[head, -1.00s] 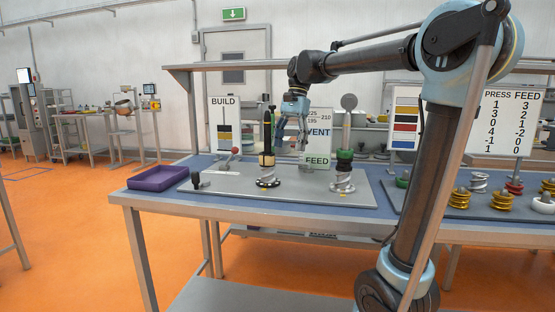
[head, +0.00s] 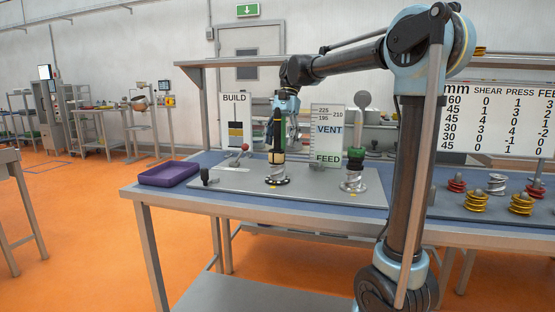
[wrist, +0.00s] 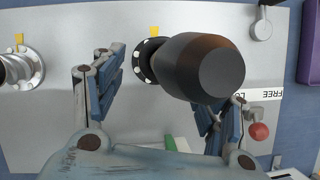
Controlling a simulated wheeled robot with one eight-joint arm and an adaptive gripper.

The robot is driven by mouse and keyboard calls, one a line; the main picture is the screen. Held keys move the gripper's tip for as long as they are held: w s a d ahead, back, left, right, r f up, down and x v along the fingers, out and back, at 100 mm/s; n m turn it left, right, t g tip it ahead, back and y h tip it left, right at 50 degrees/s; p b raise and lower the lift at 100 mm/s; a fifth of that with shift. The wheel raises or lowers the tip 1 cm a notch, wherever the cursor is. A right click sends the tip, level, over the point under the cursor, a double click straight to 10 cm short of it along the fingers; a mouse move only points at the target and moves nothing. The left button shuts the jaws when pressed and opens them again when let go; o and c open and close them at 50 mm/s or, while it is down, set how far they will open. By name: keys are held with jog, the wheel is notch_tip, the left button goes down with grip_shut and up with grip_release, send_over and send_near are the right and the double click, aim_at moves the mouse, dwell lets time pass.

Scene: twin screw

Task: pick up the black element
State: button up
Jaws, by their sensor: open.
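The black element (wrist: 205,68) looks like a thick dark cylinder with a flat end facing the camera in the wrist view. It stands over a black bolted flange (wrist: 147,62) on the grey plate. In the head view its dark upper part (head: 277,142) tops the left post, above a tan band and a silver screw. My gripper (head: 284,122) is open at the top of this post. In the wrist view its fingers lie left and lower right of the cylinder; I cannot tell whether they touch it. The arm partly hides the element in the head view.
A purple tray (head: 168,173) sits at the left end. Several coils lie right.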

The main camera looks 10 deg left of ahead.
aim_at(278, 147)
jog(key=shift+x, duration=1.55)
jog(key=shift+r, duration=0.1)
jog(key=c, duration=1.3)
jog(key=shift+r, duration=0.1)
notch_tip(278, 147, up, 28)
jog(key=shift+f, duration=0.1)
